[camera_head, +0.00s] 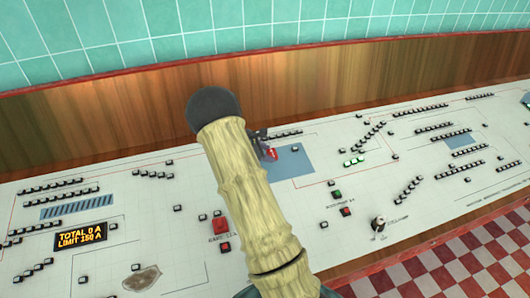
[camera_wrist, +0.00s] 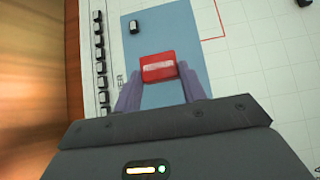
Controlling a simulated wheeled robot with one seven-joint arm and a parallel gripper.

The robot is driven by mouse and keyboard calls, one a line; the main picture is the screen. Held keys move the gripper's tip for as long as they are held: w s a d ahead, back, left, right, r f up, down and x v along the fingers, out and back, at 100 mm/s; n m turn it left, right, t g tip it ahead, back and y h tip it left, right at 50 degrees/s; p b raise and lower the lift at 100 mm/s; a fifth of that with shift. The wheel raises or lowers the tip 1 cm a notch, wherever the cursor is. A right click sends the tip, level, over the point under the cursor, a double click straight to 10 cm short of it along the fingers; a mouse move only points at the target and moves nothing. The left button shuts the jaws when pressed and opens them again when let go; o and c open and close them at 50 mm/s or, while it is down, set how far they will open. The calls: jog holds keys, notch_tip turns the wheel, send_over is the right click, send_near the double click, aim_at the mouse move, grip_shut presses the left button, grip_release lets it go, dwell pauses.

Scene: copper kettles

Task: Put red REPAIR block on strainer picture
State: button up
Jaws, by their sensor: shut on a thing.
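The red block (camera_wrist: 158,67) has a pale label strip too blurred to read. My gripper (camera_wrist: 160,73) is shut on it, with one finger on each side. In the head view the block (camera_head: 271,154) is a small red spot at the fingertips, partly hidden by my gripper (camera_head: 264,146). It is over the blue rectangle (camera_head: 295,163) on the white panel. In the wrist view the blue rectangle (camera_wrist: 180,28) lies behind and around the block, with lettering ending in "ER" beside it. I cannot tell whether the block touches the surface.
A small black-and-white block (camera_wrist: 134,27) lies on the blue rectangle. The wooden back wall (camera_head: 330,80) rises close behind. A red button (camera_head: 220,225) and a lever (camera_head: 378,224) stand nearer the front.

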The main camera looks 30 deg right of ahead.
jog(key=shift+f, duration=0.1)
jog(key=shift+w+f+b, duration=0.25)
jog(key=shift+f+b, duration=0.3)
jog(key=shift+f, duration=0.2)
jog(key=shift+d+f+b, duration=0.25)
jog(key=shift+f+b, duration=0.3)
jog(key=shift+f, duration=0.2)
jog(key=shift+w+a+f+b, duration=0.15)
jog(key=shift+f+b, duration=0.2)
jog(key=shift+f, duration=0.2)
jog(key=shift+w+d+f+b, duration=0.1)
jog(key=shift+w+f+b, duration=0.05)
jog(key=shift+f+b, duration=0.3)
jog(key=shift+a+p, duration=0.15)
jog(key=shift+p, duration=0.15)
jog(key=shift+s+d, duration=0.1)
jog(key=shift+d, duration=0.1)
jog(key=shift+f, duration=0.3)
dwell(0.4)
